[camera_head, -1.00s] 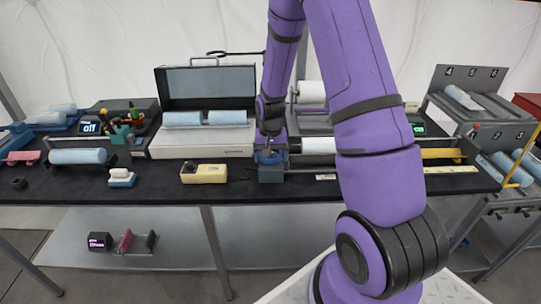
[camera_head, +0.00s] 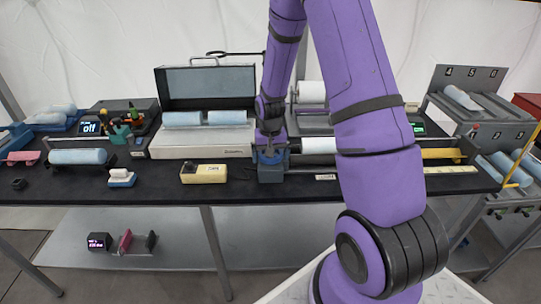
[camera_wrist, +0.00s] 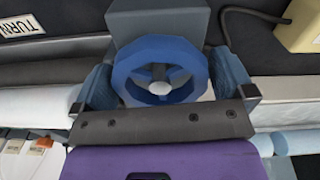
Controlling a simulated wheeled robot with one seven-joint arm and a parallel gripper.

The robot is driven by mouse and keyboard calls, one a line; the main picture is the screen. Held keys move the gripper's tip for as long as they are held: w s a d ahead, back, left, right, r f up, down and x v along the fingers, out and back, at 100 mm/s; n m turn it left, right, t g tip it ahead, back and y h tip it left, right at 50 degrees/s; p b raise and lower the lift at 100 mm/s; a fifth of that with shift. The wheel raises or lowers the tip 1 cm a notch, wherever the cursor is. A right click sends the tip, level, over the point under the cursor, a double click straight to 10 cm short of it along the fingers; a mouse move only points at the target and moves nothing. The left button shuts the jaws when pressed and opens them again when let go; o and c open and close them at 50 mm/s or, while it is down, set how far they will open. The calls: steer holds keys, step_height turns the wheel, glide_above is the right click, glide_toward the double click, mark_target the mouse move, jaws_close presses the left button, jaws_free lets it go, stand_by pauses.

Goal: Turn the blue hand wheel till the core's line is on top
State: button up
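The blue hand wheel (camera_wrist: 160,70) fills the middle of the wrist view, with a pale hub and spokes. It sits in front of a grey-blue block (camera_head: 271,173) at the front of the bench. My gripper (camera_wrist: 161,82) has one finger on each side of the wheel, the pads against its rim as far as I can see. In the head view my gripper (camera_head: 269,154) points down at the block. A white core (camera_head: 319,145) lies to the right of the block, partly behind my arm. I cannot make out a line on it.
A yellow box (camera_head: 204,173) with a cable lies left of the block. A grey open-lidded case (camera_head: 203,142) with blue rolls stands behind. A yellow bar (camera_head: 442,153) lies to the right. A black screen (camera_head: 90,128) reads "off". Bare bench (camera_head: 150,193) lies at the front left.

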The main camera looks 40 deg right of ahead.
step_height(320, 180, up, 11)
stand_by(0.6)
steer(key=shift+f, duration=0.1)
stand_by(0.3)
steer(key=s+a+r+n+t, duration=0.1)
steer(key=s+a+r, duration=0.35)
steer(key=r, duration=0.45)
steer(key=s+a+r+n+t, duration=0.2)
steer(key=s+a+r, duration=0.1)
steer(key=s+r, duration=0.4)
steer(key=s+a+r+n+t, duration=0.1)
steer(key=s+a+r, duration=0.1)
steer(key=s+r, duration=0.2)
steer(key=s+a+r+n+t, duration=0.1)
steer(key=s+a+r, duration=0.2)
steer(key=s, duration=0.8)
steer(key=shift+a+r, duration=0.2)
steer(key=shift+r, duration=0.4)
steer(key=shift+w, duration=0.15)
